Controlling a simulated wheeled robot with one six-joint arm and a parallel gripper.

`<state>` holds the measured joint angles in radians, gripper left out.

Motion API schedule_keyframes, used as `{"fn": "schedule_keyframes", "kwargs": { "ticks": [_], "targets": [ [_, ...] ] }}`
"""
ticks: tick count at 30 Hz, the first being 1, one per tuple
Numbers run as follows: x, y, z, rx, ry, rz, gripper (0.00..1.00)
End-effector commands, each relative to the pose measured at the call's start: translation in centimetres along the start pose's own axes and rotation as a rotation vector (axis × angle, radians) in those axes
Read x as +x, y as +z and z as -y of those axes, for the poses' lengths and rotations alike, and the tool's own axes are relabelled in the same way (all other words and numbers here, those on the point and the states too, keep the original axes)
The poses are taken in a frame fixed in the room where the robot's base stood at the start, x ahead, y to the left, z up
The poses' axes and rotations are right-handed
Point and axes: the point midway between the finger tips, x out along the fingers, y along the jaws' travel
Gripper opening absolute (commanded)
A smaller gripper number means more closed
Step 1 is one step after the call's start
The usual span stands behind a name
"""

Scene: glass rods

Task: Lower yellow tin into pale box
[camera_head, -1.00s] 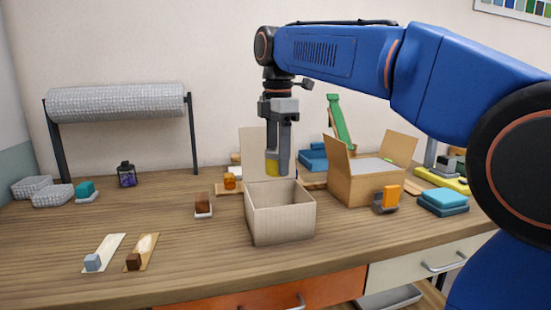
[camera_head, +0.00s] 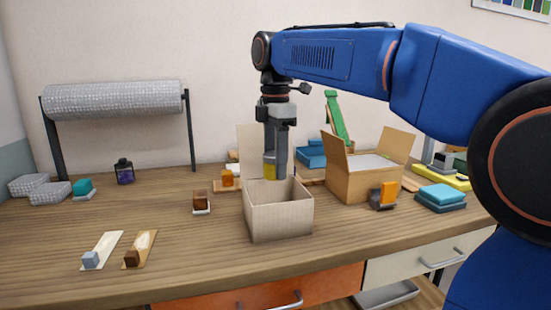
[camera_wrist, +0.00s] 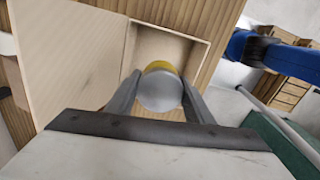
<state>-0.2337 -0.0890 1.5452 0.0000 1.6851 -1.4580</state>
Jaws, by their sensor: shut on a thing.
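The yellow tin (camera_head: 269,172) is in my gripper (camera_head: 276,170), just above the opening of the pale box (camera_head: 281,221). In the wrist view the tin (camera_wrist: 160,89) shows a grey round end and a yellow side, with the fingers of my gripper (camera_wrist: 159,92) closed on both sides of it. The pale box stands open on the bench, its raised lid (camera_head: 252,150) at the back. In the wrist view the inside of the box (camera_wrist: 172,48) shows beyond the tin. The tin's lower end looks near rim height; whether it is below the rim I cannot tell.
A brown carton (camera_head: 362,182) with open flaps stands close on the right. A small brown block (camera_head: 200,199) is left of the pale box. An orange block (camera_head: 389,192) and blue stacked pads (camera_head: 441,196) lie further right.

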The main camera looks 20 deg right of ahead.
Motion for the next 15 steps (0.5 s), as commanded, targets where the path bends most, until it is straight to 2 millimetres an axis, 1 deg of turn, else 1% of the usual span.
{"fn": "schedule_keyframes", "kwargs": {
  "ticks": [15],
  "targets": [
    [2.1,0.0,0.1,0.000,-0.001,0.000,0.22]
  ]
}}
